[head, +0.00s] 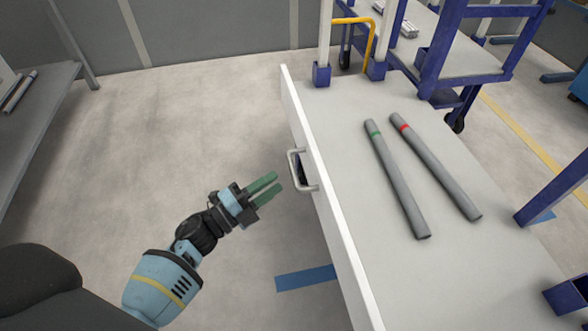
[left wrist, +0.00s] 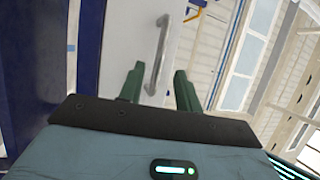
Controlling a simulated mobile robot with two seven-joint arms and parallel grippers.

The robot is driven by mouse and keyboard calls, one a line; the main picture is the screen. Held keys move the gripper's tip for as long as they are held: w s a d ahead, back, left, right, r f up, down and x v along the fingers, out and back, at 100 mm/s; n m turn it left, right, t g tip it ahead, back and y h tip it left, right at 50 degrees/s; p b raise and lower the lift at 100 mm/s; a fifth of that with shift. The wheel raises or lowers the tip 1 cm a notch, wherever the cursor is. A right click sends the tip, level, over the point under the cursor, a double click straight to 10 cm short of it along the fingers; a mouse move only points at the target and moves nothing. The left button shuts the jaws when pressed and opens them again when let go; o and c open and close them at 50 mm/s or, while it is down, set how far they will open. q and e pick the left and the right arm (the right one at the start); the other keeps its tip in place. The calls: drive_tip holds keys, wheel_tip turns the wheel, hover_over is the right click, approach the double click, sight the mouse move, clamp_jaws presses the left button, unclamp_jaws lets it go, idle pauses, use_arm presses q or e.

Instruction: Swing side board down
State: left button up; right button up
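The white side board (head: 322,200) stands upright along the left edge of the grey cart bed. It has a metal handle (head: 301,170) on its outer face. My left gripper (head: 269,186) is open and empty just left of the handle, its green fingers pointing at it and apart from it. In the left wrist view the handle (left wrist: 158,58) shows beyond and between the two open fingers (left wrist: 158,88), on the white side board (left wrist: 125,40). My right gripper is not in view.
Two grey pipes, one with a green band (head: 397,180) and one with a red band (head: 435,167), lie on the cart bed (head: 360,95). Blue posts and a yellow bar (head: 372,42) stand at the far end. The floor (head: 180,130) left of the board is clear.

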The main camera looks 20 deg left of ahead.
sight(292, 169)
use_arm(q)
drive_tip(key=b+x, duration=0.1)
drive_tip(key=x, duration=0.5)
drive_tip(key=shift+w+d+r, duration=0.1)
drive_tip(key=shift+w+d, duration=0.15)
drive_tip(key=shift+w, duration=0.05)
clamp_jaws()
